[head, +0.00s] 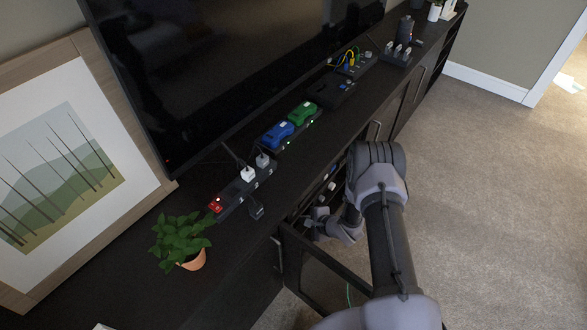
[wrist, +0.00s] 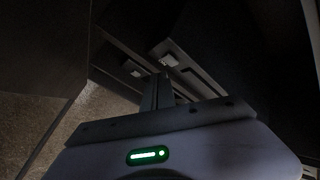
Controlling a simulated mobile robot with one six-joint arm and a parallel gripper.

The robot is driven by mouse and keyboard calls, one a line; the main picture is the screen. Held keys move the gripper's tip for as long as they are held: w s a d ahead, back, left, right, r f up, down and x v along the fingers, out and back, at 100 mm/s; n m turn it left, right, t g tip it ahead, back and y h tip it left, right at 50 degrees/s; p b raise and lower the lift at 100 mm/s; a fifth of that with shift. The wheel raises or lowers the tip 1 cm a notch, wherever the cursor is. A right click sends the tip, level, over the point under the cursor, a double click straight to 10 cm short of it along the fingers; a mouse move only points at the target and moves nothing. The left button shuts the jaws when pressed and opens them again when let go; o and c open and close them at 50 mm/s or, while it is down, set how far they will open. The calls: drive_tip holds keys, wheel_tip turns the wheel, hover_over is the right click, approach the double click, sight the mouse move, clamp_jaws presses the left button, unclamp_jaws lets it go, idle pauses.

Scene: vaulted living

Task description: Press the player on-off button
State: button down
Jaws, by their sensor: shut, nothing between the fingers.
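My arm reaches into an open compartment of the long dark cabinet. In the wrist view my gripper (wrist: 158,92) is shut and empty, its fingers pointing at dark, box-like shapes in shadow. A small pale button-like piece (wrist: 170,59) lies just beyond the fingertips and slightly right. A second pale piece (wrist: 134,70) lies to the left of the fingers. I cannot tell which belongs to the player, or whether the fingers touch anything. In the head view small knobs (head: 333,186) show on dark equipment inside the compartment, and my fingertips are hidden.
The cabinet door (head: 325,262) hangs open below my wrist. On the cabinet top (head: 232,262) stand a potted plant (head: 184,240), a power strip with plugs (head: 248,176), a blue controller (head: 278,134) and a green controller (head: 303,113). Carpet (head: 480,190) is clear at right.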

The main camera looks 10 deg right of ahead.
drive_tip(key=shift+w+a, duration=0.3)
drive_tip(key=shift+a, duration=0.05)
drive_tip(key=shift+w+a+b, duration=0.3)
drive_tip(key=shift+w+b, duration=0.05)
drive_tip(key=shift+b, duration=0.05)
idle(0.6)
drive_tip(key=s+d+p, duration=0.1)
drive_tip(key=s+d, duration=0.4)
drive_tip(key=shift+s+d, duration=0.3)
drive_tip(key=shift+s, duration=0.05)
idle(0.5)
